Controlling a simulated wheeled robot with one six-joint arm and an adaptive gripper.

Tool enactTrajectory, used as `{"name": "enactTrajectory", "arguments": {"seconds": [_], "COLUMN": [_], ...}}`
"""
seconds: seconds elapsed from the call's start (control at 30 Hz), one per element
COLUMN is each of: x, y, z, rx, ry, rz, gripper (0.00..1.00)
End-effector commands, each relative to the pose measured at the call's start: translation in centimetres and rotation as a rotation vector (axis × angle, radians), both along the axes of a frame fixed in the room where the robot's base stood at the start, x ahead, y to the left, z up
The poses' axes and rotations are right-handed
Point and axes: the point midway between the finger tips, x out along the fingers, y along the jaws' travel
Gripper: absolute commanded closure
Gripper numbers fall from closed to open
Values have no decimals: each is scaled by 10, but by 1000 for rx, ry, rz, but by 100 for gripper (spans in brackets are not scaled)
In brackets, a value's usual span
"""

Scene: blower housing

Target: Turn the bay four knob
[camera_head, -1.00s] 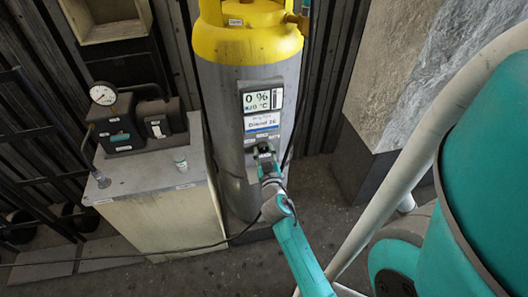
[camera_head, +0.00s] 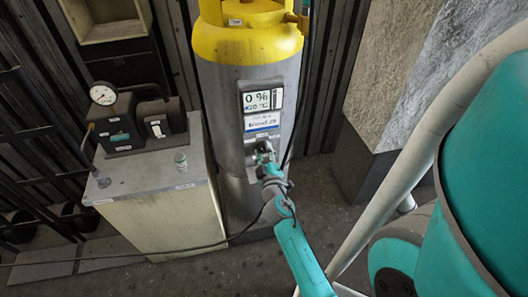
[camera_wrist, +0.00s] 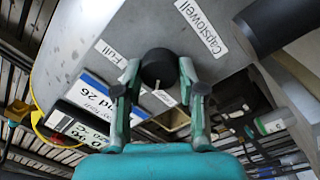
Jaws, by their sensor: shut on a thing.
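A dark round knob (camera_wrist: 158,68) sits on the grey tank wall in the wrist view. My gripper (camera_wrist: 160,76) has one finger on each side of it and is shut on it. In the head view my gripper (camera_head: 262,152) is against the front of the yellow-topped grey tank (camera_head: 226,110), below its display (camera_head: 261,100), which reads 0 %. The knob is hidden there by my gripper. Labels by the knob read "Full" and "Capstowell" (camera_wrist: 201,25). I see no bay number on the knob.
A cable crosses the floor in front. A stone block (camera_head: 395,75) stands to the right.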

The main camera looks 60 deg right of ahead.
Motion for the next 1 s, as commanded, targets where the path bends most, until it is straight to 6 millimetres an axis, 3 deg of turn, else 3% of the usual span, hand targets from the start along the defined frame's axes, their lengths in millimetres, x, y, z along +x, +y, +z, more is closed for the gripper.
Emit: {"name": "enactTrajectory", "arguments": {"seconds": [0.5,1.0], "x": [1,1], "y": [0,0], "z": [-1,-1], "rx": [-223,-267], "ry": [260,311], "rz": [3,2], "gripper": [95,95]}}
